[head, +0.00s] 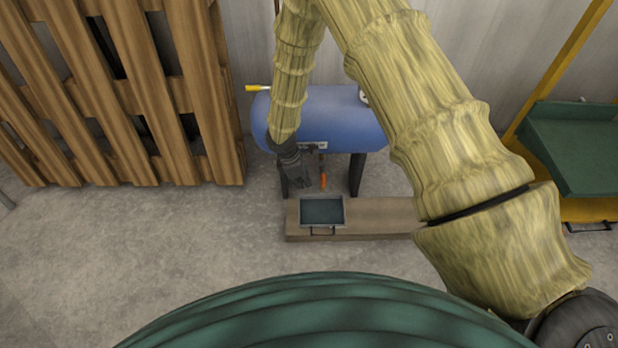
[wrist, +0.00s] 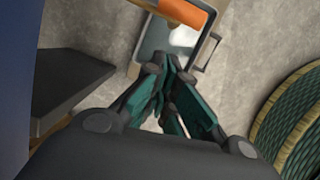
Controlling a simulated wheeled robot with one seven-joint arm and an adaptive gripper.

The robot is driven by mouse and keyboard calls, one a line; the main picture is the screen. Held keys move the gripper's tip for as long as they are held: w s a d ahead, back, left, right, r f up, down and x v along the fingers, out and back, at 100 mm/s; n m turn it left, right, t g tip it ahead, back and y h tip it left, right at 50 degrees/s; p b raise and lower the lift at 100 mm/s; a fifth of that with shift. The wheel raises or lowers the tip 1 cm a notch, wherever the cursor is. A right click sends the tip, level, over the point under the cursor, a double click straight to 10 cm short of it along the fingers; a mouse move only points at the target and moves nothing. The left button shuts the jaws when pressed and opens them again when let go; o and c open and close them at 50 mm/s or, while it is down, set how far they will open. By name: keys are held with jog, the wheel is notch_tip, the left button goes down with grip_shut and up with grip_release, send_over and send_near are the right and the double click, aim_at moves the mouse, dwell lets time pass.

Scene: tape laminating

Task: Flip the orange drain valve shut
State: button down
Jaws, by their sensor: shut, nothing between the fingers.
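The orange drain valve handle (head: 323,183) hangs below the blue tank (head: 330,115) in the head view. In the wrist view the orange handle (wrist: 182,10) shows large at the top, beyond my fingertips. My gripper (head: 305,184) is just left of the handle in the head view. In the wrist view my gripper (wrist: 169,62) is shut and empty, its fingertips close below the handle and seemingly apart from it. The valve body is not clear in either view.
A dark tray (head: 322,211) with handles sits on a wooden plank (head: 375,216) below the valve. Dark tank legs (head: 356,175) stand on both sides. A wooden pallet (head: 130,100) leans at left. A green cart (head: 575,145) stands at right. The concrete floor in front is clear.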

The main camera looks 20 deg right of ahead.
aim_at(323, 175)
jog(key=p+v, duration=0.3)
jog(key=v, duration=0.7)
jog(key=shift+a+p, duration=0.35)
jog(key=shift+w, duration=0.2)
jog(key=shift+w+a+r+m+b, duration=0.1)
jog(key=shift+w+r+m+b, duration=0.1)
jog(key=shift+r+m+b, duration=0.3)
jog(key=shift+w+r+m+b, duration=0.25)
jog(key=shift+r+b, duration=0.1)
jog(key=shift+r, duration=0.3)
jog(key=s+d+f+b, duration=0.1)
jog(key=d+f+b, duration=0.5)
jog(key=f, duration=0.4)
jog(key=shift+s+f, duration=0.25)
jog(key=shift+s, duration=0.1)
